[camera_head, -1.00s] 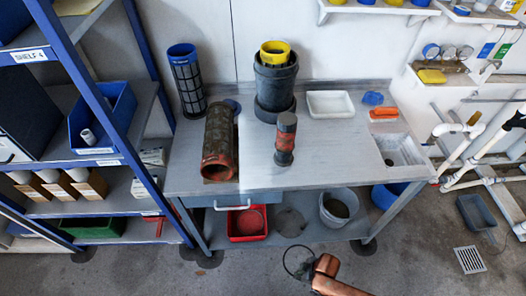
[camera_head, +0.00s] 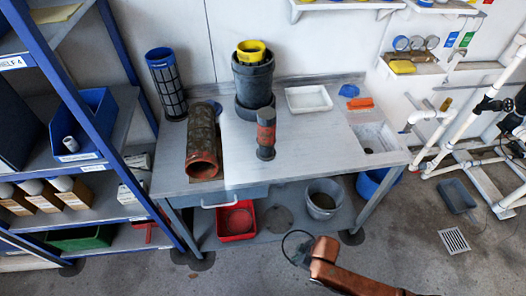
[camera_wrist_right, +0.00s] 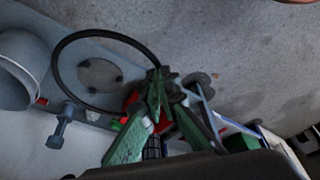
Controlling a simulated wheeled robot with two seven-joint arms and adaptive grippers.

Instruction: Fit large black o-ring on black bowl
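A large thin black o-ring (camera_head: 284,243) hangs from my right gripper (camera_head: 300,256), low in the head view in front of the workbench. In the right wrist view the o-ring (camera_wrist_right: 53,75) is a wide loop reaching left from the green fingers of my right gripper (camera_wrist_right: 156,84), which look closed on its edge. A dark grey-black bowl-like vessel (camera_head: 253,80) stands in a stack at the back of the bench, with a yellow cup (camera_head: 251,48) in its top. I cannot tell for certain which part is the black bowl. My left gripper is out of view.
The bench (camera_head: 320,150) also carries a blue-topped mesh cylinder (camera_head: 168,88), a rusty pipe (camera_head: 202,140), an upright dark-and-red cylinder (camera_head: 266,135) and a white tray (camera_head: 309,99). A grey bucket (camera_head: 324,199) and red bin (camera_head: 236,220) sit below. A shelf rack (camera_head: 90,150) stands left.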

